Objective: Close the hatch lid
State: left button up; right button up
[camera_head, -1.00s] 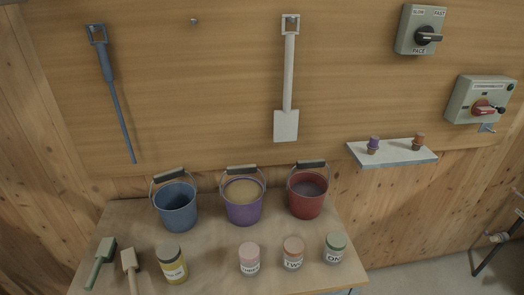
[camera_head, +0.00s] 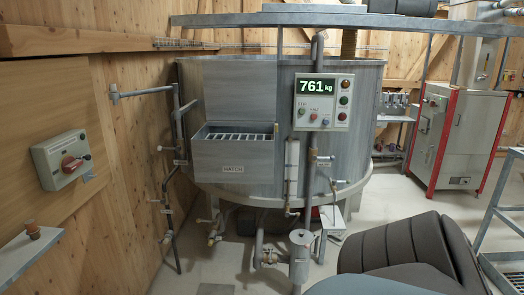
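The hatch (camera_head: 232,158) is a grey metal box labelled HATCH on the front of the large round mixer tank (camera_head: 347,155). Its top is open, and a grating (camera_head: 235,137) shows in the opening. A flat grey panel, which looks like the hatch lid (camera_head: 240,92), stands upright above and behind the opening, against the tank wall. Neither of my grippers is in view.
A control panel reading 761 kg (camera_head: 321,102) is right of the hatch. Pipes with valves (camera_head: 176,150) stand close on its left. A red-framed cabinet (camera_head: 458,138) is farther right. Dark grey rounded shapes at the bottom right are unclear.

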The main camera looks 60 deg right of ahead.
aim_at(234, 90)
jog(key=l+z, duration=1.05)
jog(key=l, duration=0.35)
jog(key=i+l, duration=0.15)
jog(key=l, duration=0.3)
jog(key=l+z, duration=0.15)
jog(key=l, duration=0.3)
jog(key=i+l, duration=0.15)
jog(key=l, duration=0.3)
jog(key=i+j, duration=0.45)
